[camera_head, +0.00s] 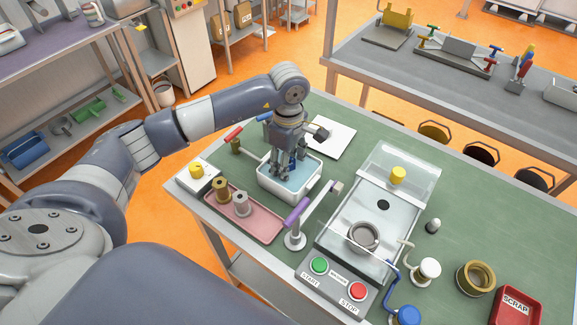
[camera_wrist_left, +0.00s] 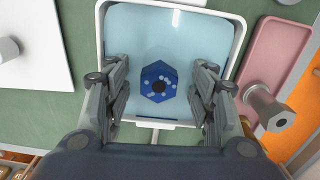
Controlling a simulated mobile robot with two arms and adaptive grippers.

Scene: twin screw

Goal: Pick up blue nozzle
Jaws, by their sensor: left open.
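The blue nozzle (camera_wrist_left: 159,82) is a dark blue hexagonal piece with a dark centre hole and several pale dots. It lies in a white tray (camera_wrist_left: 99,30) with a light blue floor. In the head view the tray (camera_head: 264,184) stands on the green table, and the nozzle is mostly hidden by my gripper. My left gripper (camera_head: 286,170) points down over the tray. In the left wrist view my left gripper (camera_wrist_left: 160,105) is open, with one finger on each side of the nozzle and a gap to it on both sides. My right gripper is not in view.
A pink tray (camera_head: 263,229) with a brass and a grey nozzle sits beside the white tray. A purple-handled lever (camera_head: 297,212) stands close to its right. A clear-covered machine (camera_head: 385,195) with start and stop buttons is further right. A white sheet (camera_head: 340,137) lies behind.

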